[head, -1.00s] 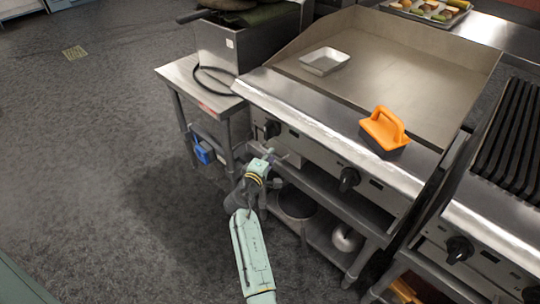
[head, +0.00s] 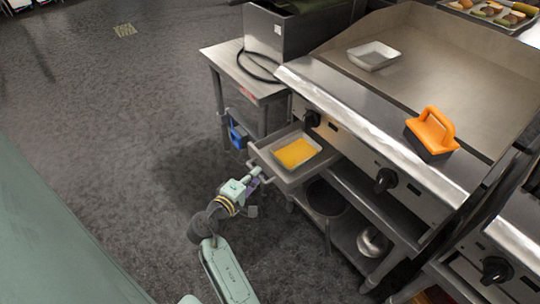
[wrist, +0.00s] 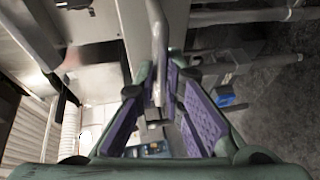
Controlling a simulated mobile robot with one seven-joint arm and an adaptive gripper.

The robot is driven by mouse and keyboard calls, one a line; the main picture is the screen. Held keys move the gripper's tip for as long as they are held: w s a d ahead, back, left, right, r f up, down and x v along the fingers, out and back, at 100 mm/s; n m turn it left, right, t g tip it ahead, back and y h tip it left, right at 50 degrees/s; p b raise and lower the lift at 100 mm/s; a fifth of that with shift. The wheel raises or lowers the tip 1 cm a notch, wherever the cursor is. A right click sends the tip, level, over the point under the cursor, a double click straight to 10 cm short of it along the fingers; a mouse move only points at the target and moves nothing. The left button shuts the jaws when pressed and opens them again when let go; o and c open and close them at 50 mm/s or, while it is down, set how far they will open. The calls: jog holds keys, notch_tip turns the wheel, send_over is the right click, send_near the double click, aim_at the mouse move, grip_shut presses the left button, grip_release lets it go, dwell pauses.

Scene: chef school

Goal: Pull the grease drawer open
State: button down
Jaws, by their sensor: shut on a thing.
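The grease drawer (head: 263,157) is slid out from the front of the griddle, below its control panel. A shallow tray with yellow-orange grease (head: 296,153) sits in it. My gripper (head: 255,176) is at the front of the drawer, shut on the drawer's bar handle. In the wrist view, the handle (wrist: 160,40) runs between the purple finger pads of my gripper (wrist: 160,98). The exact contact between the pads and the handle is partly hidden.
The griddle (head: 430,75) carries an orange-handled scrubber (head: 433,133) and a small metal pan (head: 374,55). A steel side table (head: 226,62) stands left of the drawer. Pots (head: 373,241) sit on the shelf below.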

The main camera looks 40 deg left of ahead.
jog(key=shift+s+a, duration=0.25)
jog(key=shift+s, duration=0.5)
jog(key=shift+s+a, duration=0.2)
jog(key=shift+s, duration=0.5)
jog(key=c, duration=1.7)
grip_release()
jog(key=s, duration=0.4)
jog(key=s+r, duration=0.1)
jog(key=s, duration=0.3)
jog(key=s+d+r, duration=0.1)
jog(key=s, duration=0.2)
jog(key=shift+s+r, duration=0.1)
jog(key=shift+s, duration=0.3)
